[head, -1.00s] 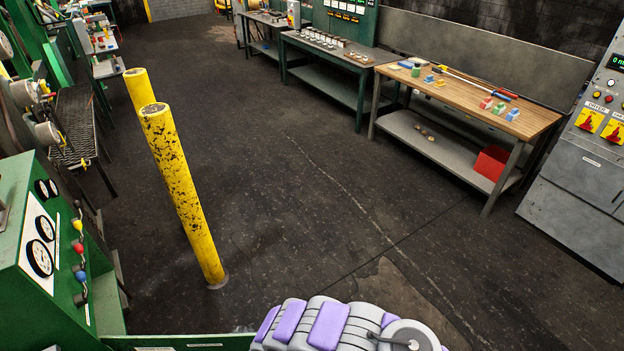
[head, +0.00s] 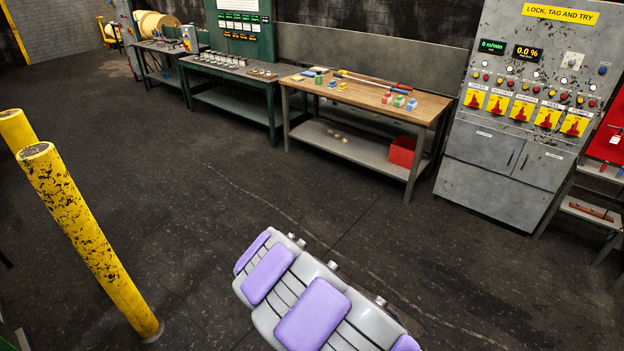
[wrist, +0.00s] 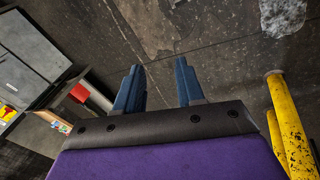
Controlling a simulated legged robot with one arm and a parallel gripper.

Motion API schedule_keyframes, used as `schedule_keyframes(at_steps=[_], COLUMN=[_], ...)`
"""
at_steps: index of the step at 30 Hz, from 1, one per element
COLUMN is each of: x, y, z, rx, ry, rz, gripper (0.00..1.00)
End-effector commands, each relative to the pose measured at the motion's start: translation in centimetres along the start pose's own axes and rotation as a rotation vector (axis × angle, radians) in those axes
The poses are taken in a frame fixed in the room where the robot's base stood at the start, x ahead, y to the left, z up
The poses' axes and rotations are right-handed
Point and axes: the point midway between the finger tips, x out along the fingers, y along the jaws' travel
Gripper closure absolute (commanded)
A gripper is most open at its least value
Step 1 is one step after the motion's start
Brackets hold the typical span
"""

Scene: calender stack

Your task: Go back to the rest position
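My gripper (wrist: 158,88) shows in the wrist view with its two blue fingers apart and only dark floor visible between them. It holds nothing that I can see. In the head view, part of my arm with grey shells and purple pads shows at the bottom middle; the gripper's fingers are not visible there.
Two worn yellow bollards (head: 85,235) stand at the left. A wooden-topped workbench (head: 425,108) with small coloured items, a red bin (head: 402,152) on its lower shelf, and a grey control cabinet (head: 490,150) line the back right. The dark floor (head: 230,215) between is open.

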Motion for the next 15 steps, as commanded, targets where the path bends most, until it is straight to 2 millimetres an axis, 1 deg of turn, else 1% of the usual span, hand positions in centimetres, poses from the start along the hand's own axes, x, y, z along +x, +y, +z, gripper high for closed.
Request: schedule_keyframes(at_steps=[1,3,5,6,10,12,14,15], x=[-1.1,-2.7,-4.1,-5.2,-8.2,-9.9,-11.2,-12.1], y=[2.0,4.1,5.6,6.5,8.7,9.4,9.8,9.9], z=[0.7,2.1,3.3,4.1,7.4,9.2,10.8,11.9], rx=[0.044,0.096,0.142,0.171,0.265,0.313,0.351,0.376], ry=[-0.011,-0.042,-0.063,-0.075,-0.123,-0.147,-0.164,-0.177], rz=[0.014,0.023,0.025,0.027,0.017,0.005,-0.007,-0.018], gripper=[0.62,0.62,0.62,0.62,0.62,0.62,0.62,0.62])
